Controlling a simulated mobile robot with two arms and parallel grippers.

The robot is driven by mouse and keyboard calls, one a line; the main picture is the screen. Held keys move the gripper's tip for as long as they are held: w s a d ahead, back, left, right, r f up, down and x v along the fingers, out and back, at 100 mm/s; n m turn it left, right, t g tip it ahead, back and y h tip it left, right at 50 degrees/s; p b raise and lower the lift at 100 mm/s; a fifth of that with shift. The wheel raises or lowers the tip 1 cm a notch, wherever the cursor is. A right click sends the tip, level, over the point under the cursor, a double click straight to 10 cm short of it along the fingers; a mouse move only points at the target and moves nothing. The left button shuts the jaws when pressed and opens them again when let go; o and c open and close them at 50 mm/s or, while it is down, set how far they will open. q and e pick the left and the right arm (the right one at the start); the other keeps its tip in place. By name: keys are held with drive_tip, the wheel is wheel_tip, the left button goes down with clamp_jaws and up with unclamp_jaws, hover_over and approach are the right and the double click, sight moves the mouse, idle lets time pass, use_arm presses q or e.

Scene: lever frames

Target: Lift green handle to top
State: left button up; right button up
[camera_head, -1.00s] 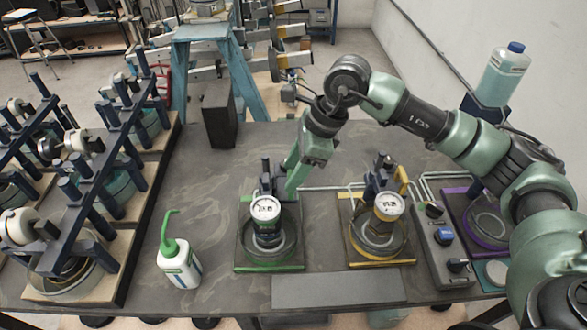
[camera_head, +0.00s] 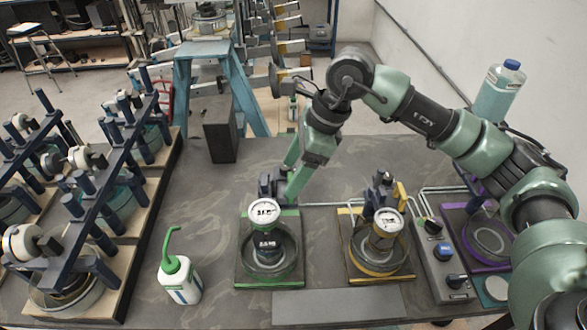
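The green-marked station (camera_head: 240,272) stands at the middle of the table, with a round white gauge (camera_head: 264,213) over a clear bowl and a dark post (camera_head: 268,183) behind it. My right gripper (camera_head: 288,181) comes down from above, just right of and behind that post. Its two green fingers show apart, so it looks open. The lower finger reaches down close to the back of the green station. The green handle cannot be told apart from the green fingers here, and contact with it cannot be seen. My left gripper is not in view.
Right of it stand a yellow-marked station (camera_head: 355,275), a grey control box (camera_head: 440,262) and a purple-marked station (camera_head: 497,266). A white bottle with a green spout (camera_head: 181,283) stands at front left. A dark block (camera_head: 220,143) stands behind. Racks (camera_head: 100,215) fill the left.

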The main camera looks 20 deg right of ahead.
drive_tip(key=b+v, duration=0.2)
drive_tip(key=v, duration=0.5)
drive_tip(key=shift+r, duration=0.4)
drive_tip(key=shift+s+d, duration=0.1)
